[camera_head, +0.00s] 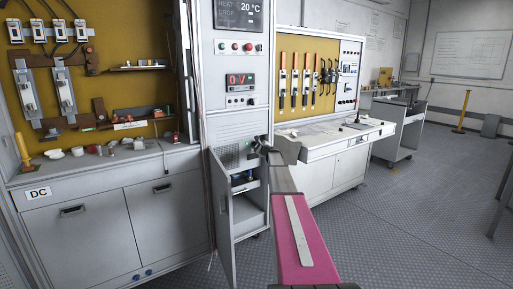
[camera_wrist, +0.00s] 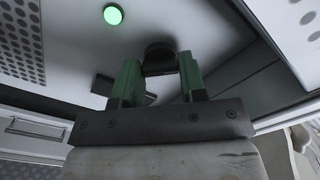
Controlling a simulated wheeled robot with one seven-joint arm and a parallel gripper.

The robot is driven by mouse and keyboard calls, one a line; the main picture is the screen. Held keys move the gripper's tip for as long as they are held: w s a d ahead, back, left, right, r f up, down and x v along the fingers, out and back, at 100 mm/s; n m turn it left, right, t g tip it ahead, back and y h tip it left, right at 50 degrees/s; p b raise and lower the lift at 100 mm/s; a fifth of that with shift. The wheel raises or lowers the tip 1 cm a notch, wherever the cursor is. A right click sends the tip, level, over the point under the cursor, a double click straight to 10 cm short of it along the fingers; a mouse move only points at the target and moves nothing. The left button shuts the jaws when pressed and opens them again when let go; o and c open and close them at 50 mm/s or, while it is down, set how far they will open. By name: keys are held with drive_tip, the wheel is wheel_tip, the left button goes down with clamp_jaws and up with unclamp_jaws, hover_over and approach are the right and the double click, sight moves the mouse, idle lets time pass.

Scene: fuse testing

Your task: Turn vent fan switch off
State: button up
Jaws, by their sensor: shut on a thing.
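A black knob (camera_wrist: 158,50), likely the vent fan switch, sits on a light grey panel in the wrist view. No label on it can be read. My gripper (camera_wrist: 160,66) has its two green fingers on either side of the knob and is shut on it. A round green light (camera_wrist: 113,14) glows on the same panel, up and left of the knob. In the head view my gripper (camera_head: 260,146) reaches the upper part of the open compartment in the grey cabinet; the knob is too small to make out there.
The compartment's door (camera_head: 222,215) stands open left of my arm. A shelf with small items (camera_head: 243,180) lies below my gripper. A white desk (camera_head: 335,139) stands to the right. A workbench (camera_head: 105,160) holds several parts on the left.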

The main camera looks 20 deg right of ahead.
drive_tip(key=n, duration=0.8)
drive_tip(key=shift+n, duration=0.4)
idle(0.4)
drive_tip(key=o, duration=0.9)
drive_tip(key=shift+s, duration=0.15)
drive_tip(key=v, duration=1)
drive_tip(key=shift+s+d, duration=0.1)
drive_tip(key=shift+s, duration=0.15)
